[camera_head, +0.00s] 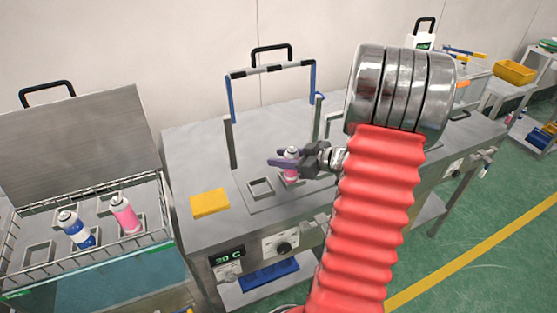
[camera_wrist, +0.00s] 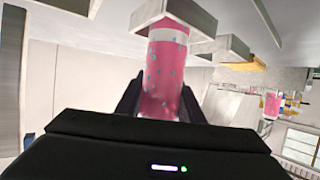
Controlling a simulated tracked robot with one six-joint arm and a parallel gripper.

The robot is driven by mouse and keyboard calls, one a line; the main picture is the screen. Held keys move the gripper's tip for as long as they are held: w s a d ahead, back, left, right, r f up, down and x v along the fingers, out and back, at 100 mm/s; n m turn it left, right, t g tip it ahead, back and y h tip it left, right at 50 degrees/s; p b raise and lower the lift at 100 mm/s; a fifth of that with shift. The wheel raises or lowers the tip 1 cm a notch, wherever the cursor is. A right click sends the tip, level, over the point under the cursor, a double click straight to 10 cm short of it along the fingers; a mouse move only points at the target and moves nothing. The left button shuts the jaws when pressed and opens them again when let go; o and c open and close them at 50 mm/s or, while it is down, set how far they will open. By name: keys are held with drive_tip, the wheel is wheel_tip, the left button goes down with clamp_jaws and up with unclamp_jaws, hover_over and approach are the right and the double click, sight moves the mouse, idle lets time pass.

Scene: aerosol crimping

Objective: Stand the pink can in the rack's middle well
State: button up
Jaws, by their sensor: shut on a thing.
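My gripper (camera_head: 288,161) is shut around a pink can (camera_head: 290,169), which is upright at a square well of the rack (camera_head: 268,204) on the bench. In the wrist view the can (camera_wrist: 163,75) is between the two dark fingers, its white-banded end by a grey square well frame (camera_wrist: 205,38). I cannot tell whether the base is seated inside. An empty well (camera_head: 261,188) lies just left of the can. My arm hides the rack's right side.
A second pink can (camera_head: 125,214) and a blue-and-white can (camera_head: 76,229) lean in the wire basket at left. A yellow block (camera_head: 210,203) lies on the bench left of the rack. A blue-posted frame (camera_head: 272,69) stands behind.

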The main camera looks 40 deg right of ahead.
drive_tip(key=shift+f, duration=0.25)
drive_tip(key=o, duration=1.1)
drive_tip(key=shift+r, duration=0.1)
drive_tip(key=shift+s+r, duration=0.1)
drive_tip(key=shift+s, duration=0.05)
drive_tip(key=v, duration=1.1)
drive_tip(key=shift+s+d+r, duration=0.15)
drive_tip(key=shift+s, duration=0.2)
